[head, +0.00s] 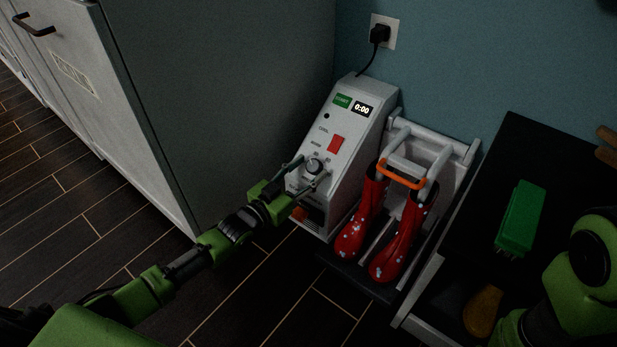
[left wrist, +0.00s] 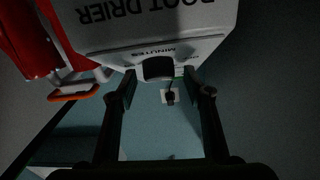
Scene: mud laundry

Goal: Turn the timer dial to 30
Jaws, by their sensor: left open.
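The timer dial (head: 314,166) is a round knob on the sloping front panel of the pale boot drier (head: 358,123). The drier's display (head: 362,109) reads 0:00. My left gripper (head: 309,173) is open, with its fingers on either side of the dial. In the left wrist view the dial (left wrist: 158,68) is a dark shape between the two fingertips, below the inverted word MINUTES. I cannot tell whether the fingers touch it. The dial's pointer and the numbers around it are too small or hidden to read. My right gripper is out of view.
Red boots (head: 391,245) stand on the rack right of the drier. A red switch (head: 338,143) sits above the dial. A grey cabinet (head: 220,90) stands close on the left. A black-topped bench (head: 480,185) with a green brush (head: 520,215) is at right.

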